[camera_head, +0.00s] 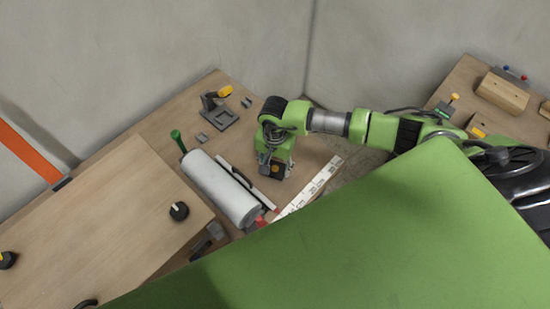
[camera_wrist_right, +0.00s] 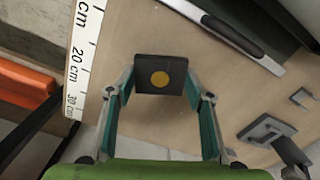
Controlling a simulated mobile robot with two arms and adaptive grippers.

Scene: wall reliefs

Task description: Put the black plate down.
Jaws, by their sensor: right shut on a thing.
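The black plate (camera_wrist_right: 145,62), a small dark square with a round yellow spot, is between the two fingers of my right gripper (camera_wrist_right: 161,88) in the right wrist view. The fingers touch it on its left and right sides, and the gripper is shut on it. In the head view my right gripper (camera_head: 276,172) points down over the wooden table (camera_head: 160,135), with the plate at its tip. Whether the plate touches the tabletop or hangs just above it, I cannot tell. My left gripper is not in view.
A white roll (camera_head: 220,188) and a bar with a black handle (camera_head: 248,182) lie left of the gripper. A white ruler (camera_head: 312,187) lies to the right. A grey bracket (camera_head: 220,119) stands behind left. Bare wood shows around the plate.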

